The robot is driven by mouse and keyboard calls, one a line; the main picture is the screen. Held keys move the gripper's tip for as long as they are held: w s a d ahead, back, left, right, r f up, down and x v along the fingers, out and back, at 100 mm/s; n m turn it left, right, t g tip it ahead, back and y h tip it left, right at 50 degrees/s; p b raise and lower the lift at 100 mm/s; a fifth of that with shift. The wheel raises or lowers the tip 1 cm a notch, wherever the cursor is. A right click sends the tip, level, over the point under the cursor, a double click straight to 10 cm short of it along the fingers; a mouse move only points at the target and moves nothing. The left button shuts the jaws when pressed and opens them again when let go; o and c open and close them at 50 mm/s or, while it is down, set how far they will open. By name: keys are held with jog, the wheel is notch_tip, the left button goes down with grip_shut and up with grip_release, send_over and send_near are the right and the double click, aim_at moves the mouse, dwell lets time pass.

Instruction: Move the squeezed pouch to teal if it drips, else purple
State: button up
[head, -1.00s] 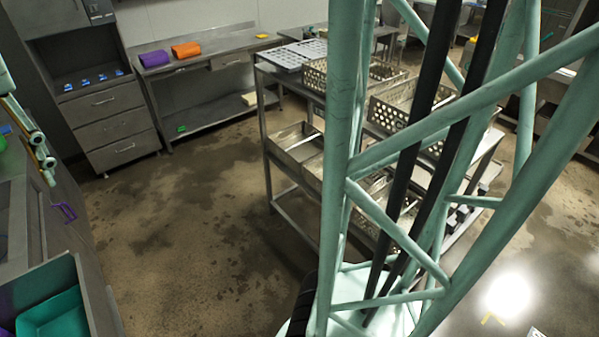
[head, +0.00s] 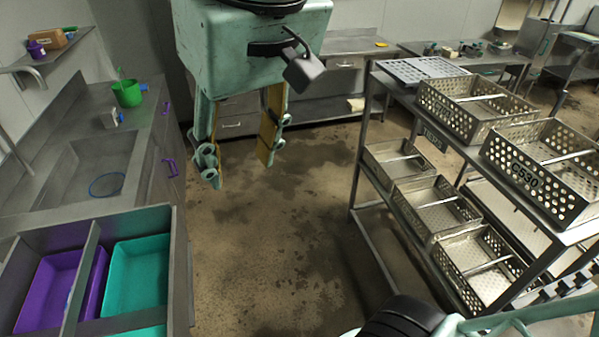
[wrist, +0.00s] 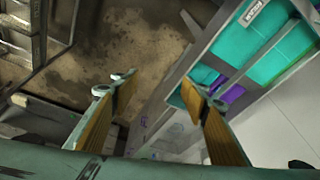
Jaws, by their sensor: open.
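My gripper (head: 240,158) hangs over the floor aisle in the head view, fingers pointing down, open and empty. In the wrist view my gripper (wrist: 160,90) also has its fingers wide apart with nothing between them. A teal bin (head: 137,275) and a purple bin (head: 45,292) sit side by side in a grey divided frame at the lower left, to the left of and below my gripper. Teal surfaces (wrist: 242,44) and a purple strip (wrist: 233,94) show right of the fingers in the wrist view. I cannot make out a pouch in either current view.
A sink counter (head: 75,170) with a green pot (head: 127,93) runs along the left. A rack (head: 368,150) holding perforated metal baskets (head: 478,103) stands at the right. A steel bench (head: 345,45) is at the back. Open wet floor lies between counter and rack.

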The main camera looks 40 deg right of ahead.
jog(key=s+d+f, duration=0.1)
jog(key=s+f, duration=0.1)
jog(key=s, duration=0.5)
jog(key=shift+s+d, duration=0.3)
jog(key=shift+s, duration=0.05)
jog(key=shift+w, duration=0.1)
notch_tip(320, 180, down, 16)
jog(key=b, duration=1.6)
jog(key=shift+w, duration=0.1)
dwell(0.5)
